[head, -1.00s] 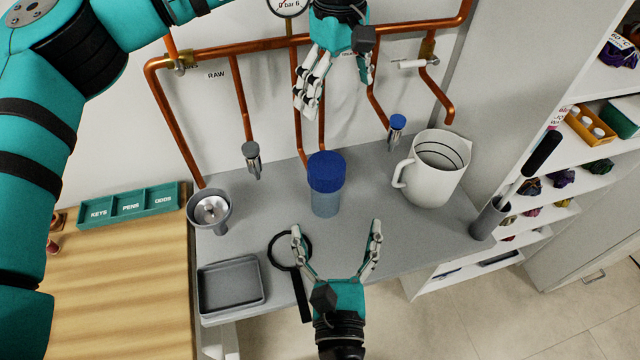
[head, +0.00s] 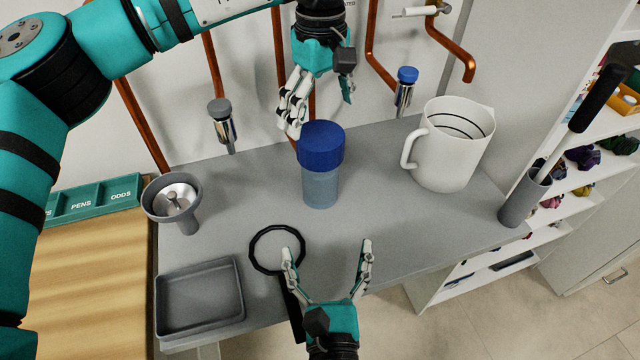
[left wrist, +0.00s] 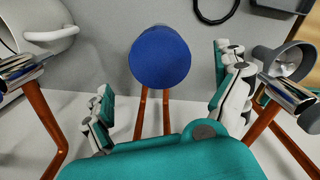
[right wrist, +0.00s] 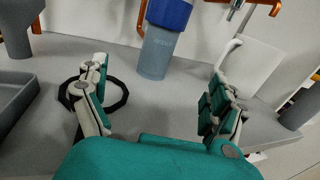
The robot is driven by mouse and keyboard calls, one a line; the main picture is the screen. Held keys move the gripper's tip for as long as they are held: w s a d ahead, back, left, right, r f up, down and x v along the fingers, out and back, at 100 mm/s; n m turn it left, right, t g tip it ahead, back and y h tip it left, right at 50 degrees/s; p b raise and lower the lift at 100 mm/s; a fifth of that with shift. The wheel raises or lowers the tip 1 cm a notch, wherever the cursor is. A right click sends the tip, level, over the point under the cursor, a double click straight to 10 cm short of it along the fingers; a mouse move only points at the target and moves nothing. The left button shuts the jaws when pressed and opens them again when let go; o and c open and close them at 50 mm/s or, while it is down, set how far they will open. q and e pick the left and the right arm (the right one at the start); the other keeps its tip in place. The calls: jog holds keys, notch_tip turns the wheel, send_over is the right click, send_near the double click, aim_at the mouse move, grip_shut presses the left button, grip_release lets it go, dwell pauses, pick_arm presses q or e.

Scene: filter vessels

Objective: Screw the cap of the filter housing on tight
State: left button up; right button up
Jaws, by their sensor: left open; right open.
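The filter housing (head: 320,188) is a translucent blue-grey cylinder standing upright on the grey counter. Its blue ribbed cap (head: 320,146) sits on top; I cannot tell how tight it is. My left gripper (head: 318,117) is open above and behind the cap, apart from it. In the left wrist view the cap (left wrist: 160,57) lies beyond and between the open fingers. My right gripper (head: 327,256) is open and empty in front of the housing, low near the counter's front edge. In the right wrist view the housing (right wrist: 156,53) stands ahead between the fingers.
A black ring wrench (head: 252,250) lies beside my right gripper, its handle partly hidden. A white jug (head: 450,150) stands right of the housing. A grey funnel cup (head: 158,208) and grey tray (head: 200,338) are at left. Copper pipes (head: 215,75) run behind.

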aim_at(321, 183)
pick_arm(q)
jog(key=shift+w, duration=0.1)
pick_arm(e)
jog(key=shift+w, duration=0.1)
jog(key=shift+w, duration=0.25)
jog(key=w, duration=1.1)
jog(key=w+a, duration=0.1)
jog(key=w, duration=0.4)
jog(key=shift+w, duration=0.4)
